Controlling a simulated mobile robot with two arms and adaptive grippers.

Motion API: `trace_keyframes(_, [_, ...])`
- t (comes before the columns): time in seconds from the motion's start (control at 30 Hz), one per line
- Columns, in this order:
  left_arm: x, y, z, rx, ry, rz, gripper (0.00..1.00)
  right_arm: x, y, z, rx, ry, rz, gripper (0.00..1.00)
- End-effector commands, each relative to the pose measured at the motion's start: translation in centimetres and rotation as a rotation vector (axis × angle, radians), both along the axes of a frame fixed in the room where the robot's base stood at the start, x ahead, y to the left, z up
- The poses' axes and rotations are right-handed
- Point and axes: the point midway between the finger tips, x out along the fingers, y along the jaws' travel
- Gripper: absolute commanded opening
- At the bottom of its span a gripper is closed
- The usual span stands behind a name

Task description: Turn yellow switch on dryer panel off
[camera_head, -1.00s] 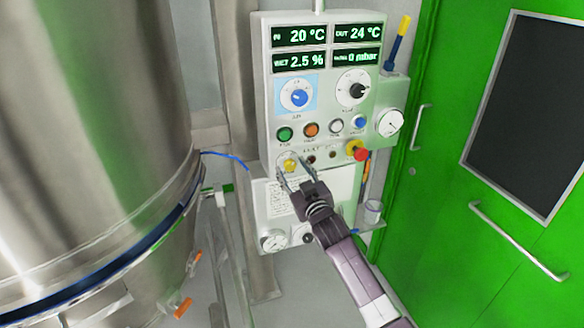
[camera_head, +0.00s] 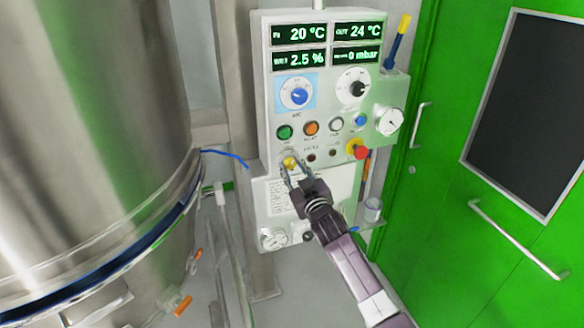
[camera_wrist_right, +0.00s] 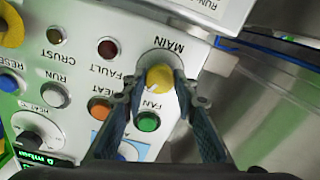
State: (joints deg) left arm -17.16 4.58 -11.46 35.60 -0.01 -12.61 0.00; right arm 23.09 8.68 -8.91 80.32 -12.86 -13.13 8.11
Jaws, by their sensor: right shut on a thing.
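The dryer panel (camera_head: 318,106) is a pale upright box with green displays, knobs and buttons. The yellow switch (camera_head: 290,163) sits at its lower left; in the right wrist view it is a yellow knob (camera_wrist_right: 160,78) on a round plate under the label MAIN. My right gripper (camera_head: 296,171) reaches it from below right. Its two fingers (camera_wrist_right: 158,84) are shut on the yellow switch, one on each side. Which way the switch is turned is hard to tell. My left gripper is not in view.
A red knob on a yellow base (camera_head: 357,150) and a gauge (camera_head: 389,121) are on the panel's right side. A large steel vessel (camera_head: 90,120) stands at left. A green door (camera_head: 440,190) is at right.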

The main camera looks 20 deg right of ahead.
Motion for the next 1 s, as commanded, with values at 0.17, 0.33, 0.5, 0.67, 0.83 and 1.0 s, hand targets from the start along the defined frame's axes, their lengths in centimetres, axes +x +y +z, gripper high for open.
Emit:
trace_keyframes(0.17, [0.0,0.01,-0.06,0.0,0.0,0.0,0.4,0.0,-0.01,-0.04,-0.064,-0.002,0.0,0.03])
trace_keyframes(0.33, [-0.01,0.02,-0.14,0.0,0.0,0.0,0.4,0.01,0.05,-0.04,-0.18,-0.006,0.001,0.03])
trace_keyframes(0.5, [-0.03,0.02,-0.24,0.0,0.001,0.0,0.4,0.01,0.0,-0.03,-0.333,-0.011,0.0,0.03])
trace_keyframes(0.67, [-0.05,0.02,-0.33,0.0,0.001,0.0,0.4,0.01,0.01,-0.05,-0.487,-0.016,0.0,0.03])
trace_keyframes(0.83, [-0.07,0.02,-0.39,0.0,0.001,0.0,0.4,0.0,0.01,-0.08,-0.644,-0.021,0.001,0.03])
trace_keyframes(1.0, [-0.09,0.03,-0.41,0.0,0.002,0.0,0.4,-0.01,0.02,-0.1,-0.789,-0.026,0.001,0.03])
